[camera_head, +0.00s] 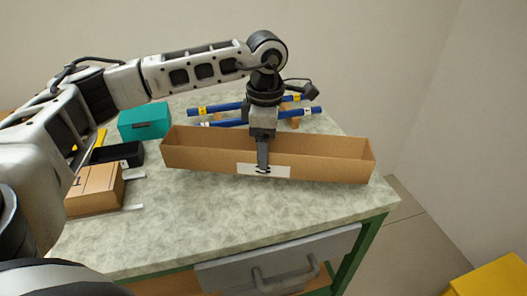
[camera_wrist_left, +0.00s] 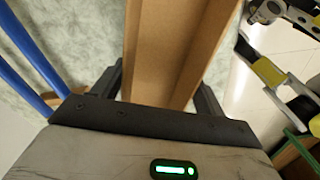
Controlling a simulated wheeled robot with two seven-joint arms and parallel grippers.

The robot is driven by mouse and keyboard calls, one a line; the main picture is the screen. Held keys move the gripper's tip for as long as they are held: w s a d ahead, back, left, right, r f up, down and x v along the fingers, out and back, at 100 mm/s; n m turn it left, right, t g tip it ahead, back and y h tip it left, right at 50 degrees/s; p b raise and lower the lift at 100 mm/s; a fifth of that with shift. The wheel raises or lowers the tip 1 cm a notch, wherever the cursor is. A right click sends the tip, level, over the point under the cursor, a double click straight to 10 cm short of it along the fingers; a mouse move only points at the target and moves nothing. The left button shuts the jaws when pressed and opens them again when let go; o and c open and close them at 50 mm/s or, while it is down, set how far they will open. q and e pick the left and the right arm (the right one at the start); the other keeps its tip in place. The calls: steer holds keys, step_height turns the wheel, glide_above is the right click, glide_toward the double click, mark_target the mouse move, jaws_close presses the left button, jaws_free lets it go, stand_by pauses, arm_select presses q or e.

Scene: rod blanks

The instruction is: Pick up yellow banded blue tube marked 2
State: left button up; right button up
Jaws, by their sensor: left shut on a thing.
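Two blue tubes lie behind the long cardboard tray in the head view. The rear blue tube (camera_head: 230,105) has yellow near its ends. I cannot read a 2 on either tube. My left arm hides their middles. Both blue tubes (camera_wrist_left: 35,60) show at the left in the left wrist view. My left gripper (camera_head: 263,155) is shut across the cardboard tray (camera_head: 330,160), one finger outside each long wall (camera_wrist_left: 145,60).
A teal box (camera_head: 143,122), a black open bin (camera_head: 117,153) and a cardboard box (camera_head: 95,189) stand on the left of the table. The speckled tabletop (camera_head: 240,215) is clear in front of the tray. A grey drawer (camera_head: 225,275) is below its front edge.

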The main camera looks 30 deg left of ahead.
arm_select(q)
steer(key=s+d+r, duration=0.7)
steer(key=s, duration=0.1)
steer(key=shift+s+d+b, duration=0.2)
steer(key=shift+d+b, duration=0.2)
